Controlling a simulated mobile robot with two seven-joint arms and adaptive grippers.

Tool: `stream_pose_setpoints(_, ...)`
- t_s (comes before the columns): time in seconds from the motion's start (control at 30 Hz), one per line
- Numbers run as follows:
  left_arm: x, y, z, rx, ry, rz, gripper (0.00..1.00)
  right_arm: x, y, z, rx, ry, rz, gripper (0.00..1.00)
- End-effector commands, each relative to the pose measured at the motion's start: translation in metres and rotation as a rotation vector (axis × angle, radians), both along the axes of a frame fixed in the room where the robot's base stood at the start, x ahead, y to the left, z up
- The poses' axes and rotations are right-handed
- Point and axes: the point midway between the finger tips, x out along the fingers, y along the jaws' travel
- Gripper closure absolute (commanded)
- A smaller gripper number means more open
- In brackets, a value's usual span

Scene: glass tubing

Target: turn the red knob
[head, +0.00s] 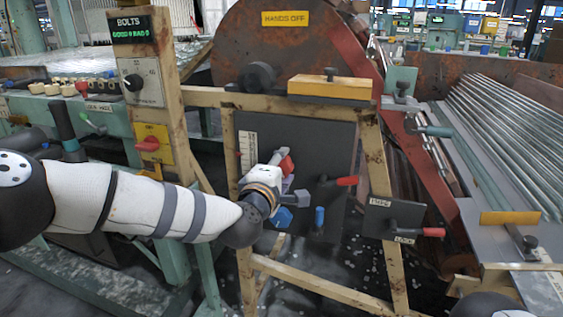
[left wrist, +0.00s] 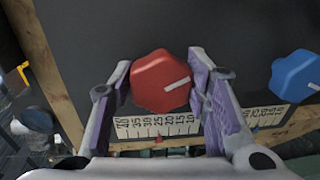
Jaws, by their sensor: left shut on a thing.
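The red knob (left wrist: 161,82) is a faceted knob with a white line on its face, mounted on a dark panel (head: 330,150). In the left wrist view the line points to the right and slightly up. My left gripper (left wrist: 160,66) has its two purple fingers on either side of the knob and is shut on it. In the head view the knob (head: 286,164) shows just beyond my left gripper (head: 284,178), partly hidden by it. A numbered scale (left wrist: 158,127) with a small red pointer lies beside the knob. My right gripper is not in view.
A blue knob (left wrist: 297,75) sits on the same panel, near the red one. Red-handled levers (head: 346,181) and a blue handle (head: 319,216) stick out nearby. A wooden frame (head: 377,200) borders the panel. A post with a red switch (head: 148,144) stands left.

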Motion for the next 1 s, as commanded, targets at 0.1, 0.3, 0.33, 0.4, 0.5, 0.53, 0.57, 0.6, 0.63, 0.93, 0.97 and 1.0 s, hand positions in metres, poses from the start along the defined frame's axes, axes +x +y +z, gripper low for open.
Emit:
stream_pose_setpoints(0.1,0.0,0.0,0.003,0.106,-0.037,0.001,0.84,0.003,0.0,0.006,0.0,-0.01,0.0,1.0)
stream_pose_setpoints(0.3,0.0,0.0,0.002,0.286,-0.097,0.001,0.84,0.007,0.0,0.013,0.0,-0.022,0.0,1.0)
stream_pose_setpoints(0.33,0.0,0.0,0.002,0.313,-0.105,0.001,0.84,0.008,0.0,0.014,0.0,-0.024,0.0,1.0)
stream_pose_setpoints(0.4,0.0,0.0,0.002,0.375,-0.125,0.001,0.84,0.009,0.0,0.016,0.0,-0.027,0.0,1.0)
stream_pose_setpoints(0.5,0.0,0.0,0.001,0.457,-0.152,0.001,0.84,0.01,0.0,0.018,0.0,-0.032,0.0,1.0)
stream_pose_setpoints(0.53,0.0,0.0,0.001,0.48,-0.16,0.001,0.84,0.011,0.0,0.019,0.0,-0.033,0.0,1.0)
stream_pose_setpoints(0.57,0.0,0.0,0.001,0.502,-0.168,0.001,0.84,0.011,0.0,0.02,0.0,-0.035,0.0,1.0)
stream_pose_setpoints(0.6,0.0,0.0,0.001,0.533,-0.177,0.001,0.84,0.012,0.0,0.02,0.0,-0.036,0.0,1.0)
stream_pose_setpoints(0.63,0.0,0.0,0.0,0.552,-0.183,0.001,0.84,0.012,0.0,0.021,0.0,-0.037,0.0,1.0)
stream_pose_setpoints(0.93,0.0,0.0,-0.001,0.712,-0.234,0.002,0.84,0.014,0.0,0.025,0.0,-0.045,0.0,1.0)
stream_pose_setpoints(0.97,0.001,0.001,-0.001,0.723,-0.238,0.002,0.84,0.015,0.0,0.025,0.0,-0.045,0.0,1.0)
stream_pose_setpoints(1.0,0.001,0.001,-0.001,0.735,-0.241,0.002,0.84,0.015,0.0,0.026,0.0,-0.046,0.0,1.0)
